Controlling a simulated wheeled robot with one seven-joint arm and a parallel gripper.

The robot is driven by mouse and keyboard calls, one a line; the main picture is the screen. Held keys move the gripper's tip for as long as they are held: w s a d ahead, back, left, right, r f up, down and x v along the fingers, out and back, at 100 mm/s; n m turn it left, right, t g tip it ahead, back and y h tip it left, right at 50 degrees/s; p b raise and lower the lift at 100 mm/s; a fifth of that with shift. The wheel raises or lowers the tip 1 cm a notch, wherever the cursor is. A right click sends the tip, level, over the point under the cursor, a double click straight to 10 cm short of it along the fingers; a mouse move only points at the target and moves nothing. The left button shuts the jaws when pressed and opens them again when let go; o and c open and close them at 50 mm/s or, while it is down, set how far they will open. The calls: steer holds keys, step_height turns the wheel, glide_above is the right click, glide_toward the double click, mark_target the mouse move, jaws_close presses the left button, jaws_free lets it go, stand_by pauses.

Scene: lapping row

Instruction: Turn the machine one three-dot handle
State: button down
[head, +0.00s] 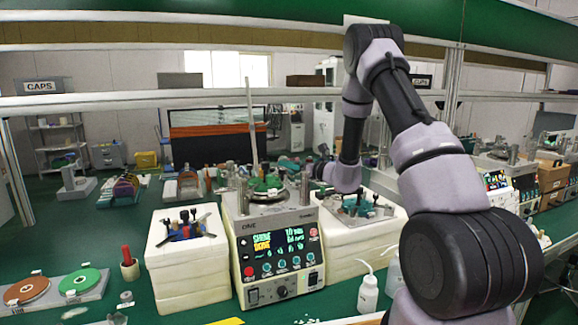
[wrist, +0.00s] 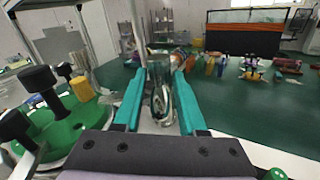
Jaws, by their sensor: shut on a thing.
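Machine one (head: 250,268) is the cream unit marked ONE, with a lit display and a round plate with green parts on top. Several upright metal posts stand around the plate. My gripper (wrist: 160,98) shows two teal fingers in the wrist view, closed on a shiny metal upright piece (wrist: 161,106), one finger on each side. Three-dot marks cannot be made out, so I cannot tell whether this piece is the three-dot handle. In the head view, my gripper is small and partly hidden among the posts at the machine's right rear.
A green disc with black knobs (wrist: 75,118) lies close to the left of my fingers. Cream blocks (head: 185,262) flank the machine, the left one bearing tools. White bottles (head: 368,293) stand at front right. A shelf rail (head: 150,98) crosses behind.

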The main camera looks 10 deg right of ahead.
steer(key=shift+d+g+y, duration=0.1)
steer(key=shift+g+y, duration=0.2)
steer(key=shift+y, duration=0.1)
steer(key=n+g, duration=0.1)
steer(key=n+g+y, duration=0.2)
steer(key=shift+w+d, duration=0.3)
steer(key=n+g+y, duration=0.1)
steer(key=g, duration=0.1)
steer(key=n+g+y, duration=0.1)
steer(key=shift+w+d+n+g, duration=0.1)
steer(key=shift+w+n+g, duration=0.2)
steer(key=shift+n+g, duration=0.1)
steer(key=n+g, duration=0.1)
steer(key=g, duration=0.1)
steer(key=n+g+y, duration=0.1)
steer(key=n+g, duration=0.1)
steer(key=g, duration=0.1)
steer(key=shift+w, duration=0.4)
steer(key=shift+w+n+g, duration=0.15)
steer(key=shift+n+g, duration=0.6)
steer(key=shift+g, duration=0.4)
steer(key=shift+w+n+g, duration=0.1)
steer(key=shift+n+g, duration=0.65)
steer(key=shift+g, duration=0.4)
steer(key=c, duration=0.8)
jaws_free()
